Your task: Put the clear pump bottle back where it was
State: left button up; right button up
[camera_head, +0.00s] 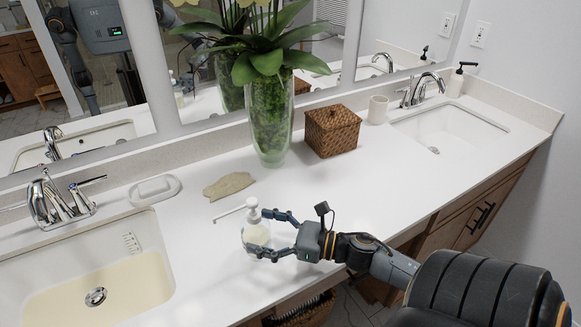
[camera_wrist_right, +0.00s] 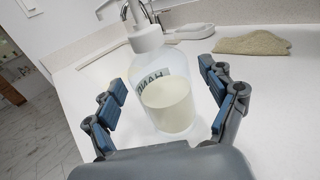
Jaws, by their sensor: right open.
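The clear pump bottle (camera_head: 257,232) stands upright on the white counter (camera_head: 330,190), right of the left sink. It has a white pump and pale liquid inside. My right gripper (camera_head: 270,234) is open with its fingers on either side of the bottle. In the right wrist view the bottle (camera_wrist_right: 167,95) stands between the open fingers of the gripper (camera_wrist_right: 168,112), with gaps visible on both sides. The bottle's base seems to rest on the counter. My left gripper is not clearly seen.
A soap dish (camera_head: 154,190) and a folded tan cloth (camera_head: 228,185) lie behind the bottle. A plant vase (camera_head: 270,130), wicker box (camera_head: 332,131) and white cup (camera_head: 377,110) stand farther back. The left sink (camera_head: 95,275) lies left. A dark pump bottle (camera_head: 458,82) stands by the right sink.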

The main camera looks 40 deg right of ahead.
jog(key=b+v, duration=0.2)
jog(key=v, duration=0.8)
jog(key=shift+s+d, duration=0.1)
jog(key=shift+s, duration=0.15)
